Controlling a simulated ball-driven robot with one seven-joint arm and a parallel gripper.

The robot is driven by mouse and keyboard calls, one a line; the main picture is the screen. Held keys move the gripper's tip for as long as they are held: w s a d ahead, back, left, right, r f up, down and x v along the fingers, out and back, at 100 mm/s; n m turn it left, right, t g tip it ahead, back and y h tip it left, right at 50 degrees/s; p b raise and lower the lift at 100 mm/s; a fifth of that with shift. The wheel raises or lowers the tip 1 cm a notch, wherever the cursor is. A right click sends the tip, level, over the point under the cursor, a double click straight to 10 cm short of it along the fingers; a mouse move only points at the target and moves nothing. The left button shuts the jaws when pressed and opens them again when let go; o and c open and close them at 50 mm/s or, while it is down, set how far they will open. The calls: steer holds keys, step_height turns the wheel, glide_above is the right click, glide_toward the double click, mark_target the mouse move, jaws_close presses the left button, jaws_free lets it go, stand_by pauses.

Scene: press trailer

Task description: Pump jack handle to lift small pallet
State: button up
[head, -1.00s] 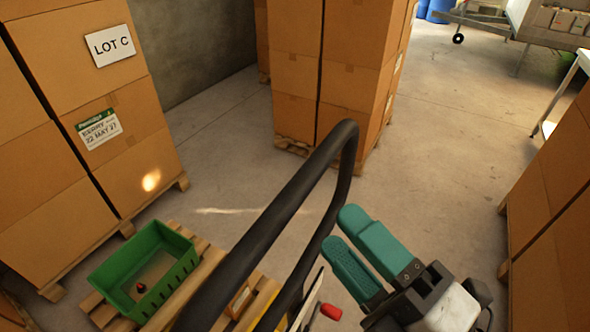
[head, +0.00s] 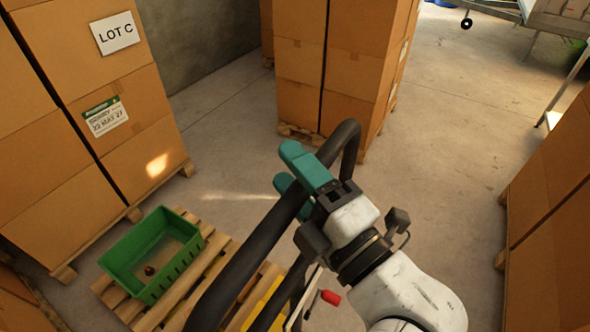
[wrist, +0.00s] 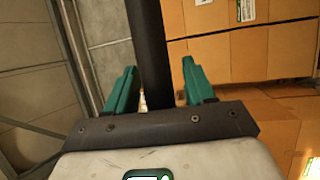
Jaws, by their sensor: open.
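The black jack handle (head: 250,230) is a bent tubular loop rising from the lower middle of the head view. The small wooden pallet (head: 208,262) lies on the floor at lower left. A green crate (head: 150,285) sits on it with a small dark red item (head: 150,270) inside.
Tall carton stacks stand on pallets at left (head: 85,110), centre back (head: 330,60) and right (head: 550,210). A red knob (head: 330,297) and a yellow part (head: 262,305) show low beside the handle. The concrete floor (head: 440,150) between the stacks is clear.

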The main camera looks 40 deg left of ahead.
steer(key=shift+c, duration=0.2)
jaws_close()
stand_by(0.3)
